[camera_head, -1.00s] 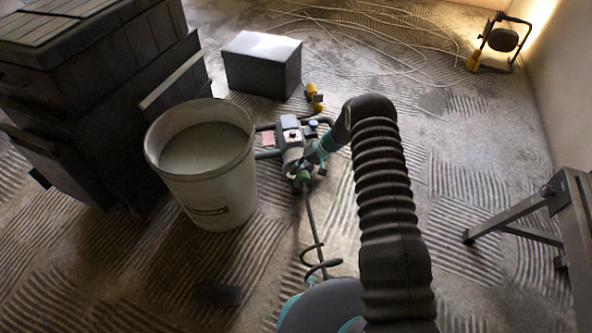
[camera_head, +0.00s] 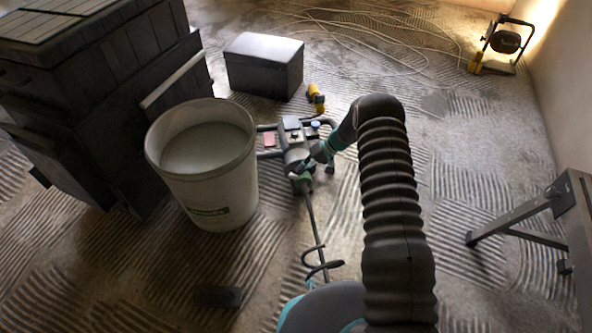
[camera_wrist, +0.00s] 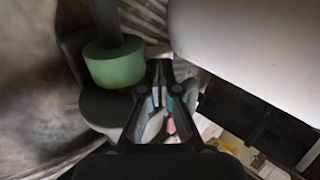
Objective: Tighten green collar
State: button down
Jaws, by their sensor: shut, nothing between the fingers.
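The green collar (camera_wrist: 113,64) sits around a dark shaft in the wrist view, left of my gripper. It also shows small in the head view (camera_head: 301,178), at the lower end of a grey and black power mixer (camera_head: 294,138) lying on the floor. A mixing rod with a spiral end (camera_head: 313,215) runs from the collar toward me. My gripper (camera_wrist: 160,68) is shut and empty, with its fingertips beside the collar, to its right in the wrist view. I cannot tell whether it touches the collar. In the head view my arm partly hides the mixer's right side.
A white bucket of pale mix (camera_head: 252,165) stands close left of the mixer. A dark box (camera_head: 264,80) and a yellow object (camera_head: 316,98) lie behind. Dark crates (camera_head: 90,70) are at left. A cable (camera_head: 365,38), lamp (camera_head: 503,42) and metal stand (camera_head: 520,218) are farther out.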

jog(key=v, duration=1)
jog(key=shift+w+d+r, duration=0.15)
jog(key=shift+r, duration=0.1)
